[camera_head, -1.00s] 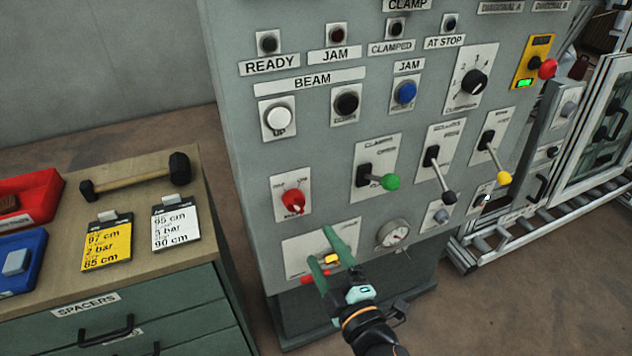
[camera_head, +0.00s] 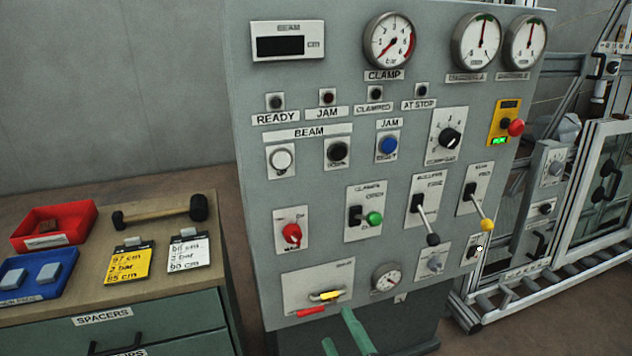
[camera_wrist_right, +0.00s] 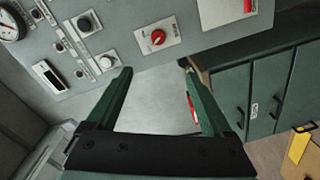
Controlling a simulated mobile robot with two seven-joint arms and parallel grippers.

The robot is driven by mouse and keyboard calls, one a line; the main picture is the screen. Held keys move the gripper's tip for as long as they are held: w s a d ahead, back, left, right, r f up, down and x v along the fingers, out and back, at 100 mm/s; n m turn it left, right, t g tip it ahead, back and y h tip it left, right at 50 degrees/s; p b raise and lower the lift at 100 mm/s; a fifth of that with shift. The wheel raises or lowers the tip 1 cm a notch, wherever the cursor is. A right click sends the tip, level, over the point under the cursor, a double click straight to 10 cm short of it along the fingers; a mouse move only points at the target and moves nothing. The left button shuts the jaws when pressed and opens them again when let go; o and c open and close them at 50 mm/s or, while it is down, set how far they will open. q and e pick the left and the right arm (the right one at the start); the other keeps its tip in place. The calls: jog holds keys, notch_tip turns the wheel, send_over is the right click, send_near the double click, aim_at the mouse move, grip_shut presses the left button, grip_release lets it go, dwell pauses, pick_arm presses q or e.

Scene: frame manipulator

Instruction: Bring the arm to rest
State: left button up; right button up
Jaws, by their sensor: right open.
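My right gripper (camera_head: 345,335) shows at the bottom edge of the head view as two green fingers, spread apart. It is below the lower front of the grey control cabinet (camera_head: 255,210). In the right wrist view the same gripper (camera_wrist_right: 160,90) is open with nothing between its fingers. The cabinet's red rotary knob (camera_wrist_right: 157,37) lies beyond it in that view. The rest of the right arm is out of the head view. My left gripper is not in either view.
A bench (camera_head: 60,312) on the left holds a red bin (camera_head: 85,218), a blue bin (camera_head: 60,285), a mallet (camera_head: 155,213), a yellow card (camera_head: 130,265) and a white card (camera_head: 188,256). A roller conveyor (camera_head: 520,290) stands right of the cabinet. A yellow-and-red handle (camera_head: 325,296) sits low on the cabinet.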

jog(key=s+d+f+n+g, duration=0.1)
jog(key=d+f+n+g, duration=0.1)
jog(key=d+f+n, duration=0.6)
jog(key=s+d+f+m+g+h, duration=0.4)
jog(key=s+d+f+m+g, duration=0.2)
jog(key=s+d+f+m, duration=1.1)
jog(key=w+a+r+m, duration=0.2)
jog(key=a+m, duration=0.3)
jog(key=a, duration=0.7)
jog(key=shift+a+r+m+t+y+p, duration=0.25)
jog(key=shift+r+m+t+y+p, duration=0.05)
jog(key=shift+r+m+t, duration=0.1)
jog(key=shift+c, duration=0.2)
